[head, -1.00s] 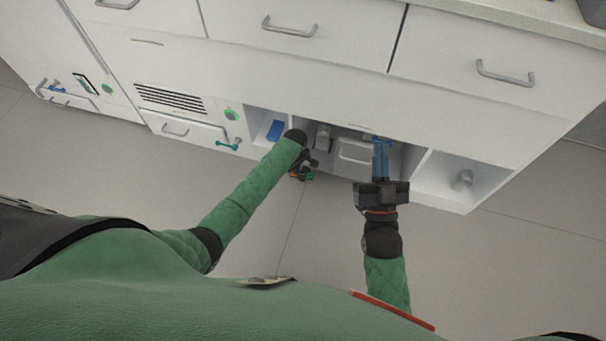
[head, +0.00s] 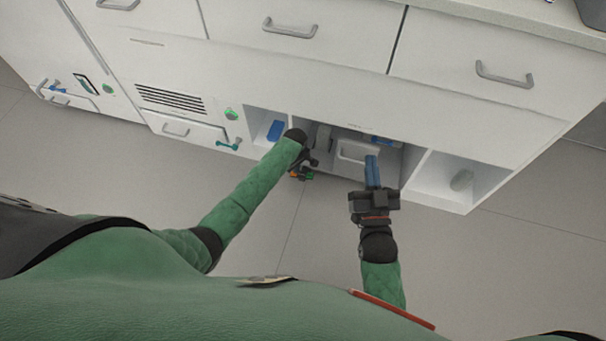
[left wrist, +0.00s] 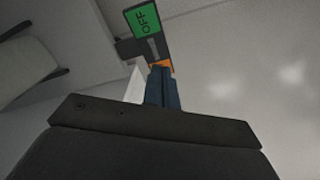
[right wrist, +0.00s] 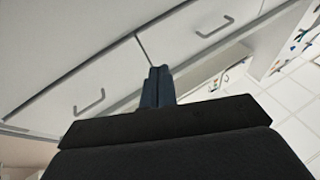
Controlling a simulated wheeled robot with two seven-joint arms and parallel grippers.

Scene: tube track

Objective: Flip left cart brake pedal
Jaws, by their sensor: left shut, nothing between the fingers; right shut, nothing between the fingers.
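The brake pedal (left wrist: 150,47) shows in the left wrist view as a dark piece with an orange part and a green label (left wrist: 146,20) reading OFF. In the head view a small patch of its green and orange (head: 303,175) shows beside my left gripper (head: 309,165). In the left wrist view the shut fingers of my left gripper (left wrist: 160,70) end right at the orange part; I cannot tell whether they touch it. My right gripper (head: 371,158) is shut and empty in front of the open bay. Its fingers (right wrist: 159,70) also show shut in the right wrist view.
A white cabinet (head: 250,70) with drawers and handles stands ahead. Its open lower bay holds a grey box with a handle (head: 353,150), a blue item (head: 275,130) and a greyish rounded item (head: 461,180). The tiled floor (head: 480,270) in front is clear.

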